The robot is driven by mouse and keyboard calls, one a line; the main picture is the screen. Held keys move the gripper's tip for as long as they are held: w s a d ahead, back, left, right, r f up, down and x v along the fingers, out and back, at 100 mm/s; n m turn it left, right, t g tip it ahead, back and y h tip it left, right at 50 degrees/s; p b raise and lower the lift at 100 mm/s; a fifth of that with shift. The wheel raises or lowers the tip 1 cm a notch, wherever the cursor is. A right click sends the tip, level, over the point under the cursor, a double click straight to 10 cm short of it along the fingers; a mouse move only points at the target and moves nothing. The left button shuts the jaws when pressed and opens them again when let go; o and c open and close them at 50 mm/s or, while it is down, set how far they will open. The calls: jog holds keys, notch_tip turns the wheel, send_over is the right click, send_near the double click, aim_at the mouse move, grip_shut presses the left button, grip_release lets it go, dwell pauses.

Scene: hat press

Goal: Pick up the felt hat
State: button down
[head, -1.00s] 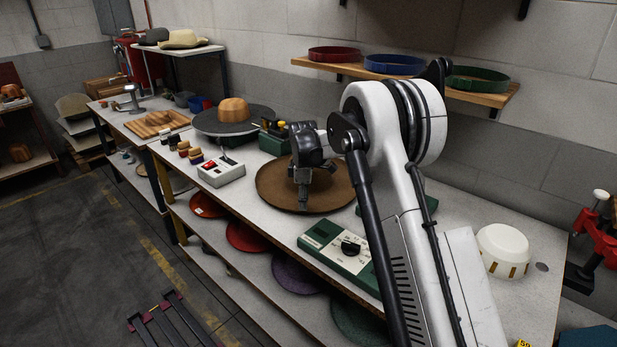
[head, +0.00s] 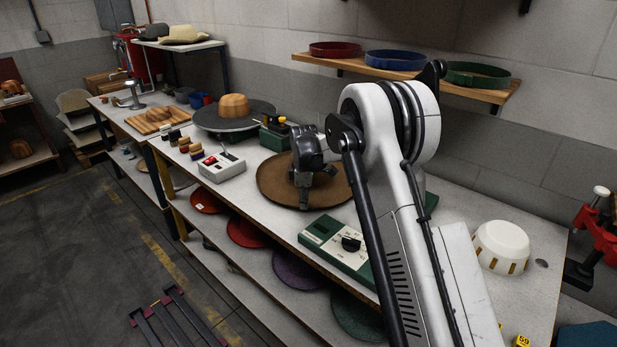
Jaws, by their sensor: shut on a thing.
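The felt hat is most likely the flat brown round felt piece (head: 277,188) on the bench, in the middle of the head view. My gripper (head: 303,205) points down at the near part of this brown felt, with its fingertips at or over its surface. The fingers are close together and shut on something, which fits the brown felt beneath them. My arm hides the felt's right part. I cannot tell whether the felt is lifted off the bench. Two finished hats, a dark one (head: 157,32) and a cream one (head: 186,35), lie on a raised shelf at the back left.
A wooden hat block (head: 234,106) stands on a dark round plate (head: 262,113). A white control box (head: 218,167) and a green control box (head: 335,248) flank the brown felt. Coloured felts lie on the shelf below. A white slotted bowl (head: 500,247) stands at right.

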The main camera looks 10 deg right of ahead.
jog(key=shift+r, duration=0.55)
jog(key=r, duration=0.3)
jog(key=shift+s+a+r, duration=0.15)
jog(key=shift+a+r, duration=0.05)
jog(key=shift+a, duration=0.1)
jog(key=s+a+r+b, duration=0.1)
jog(key=s+a+r, duration=0.4)
jog(key=a, duration=0.4)
jog(key=shift+s+a+r, duration=0.2)
jog(key=shift+a+r, duration=0.1)
jog(key=shift+r, duration=0.45)
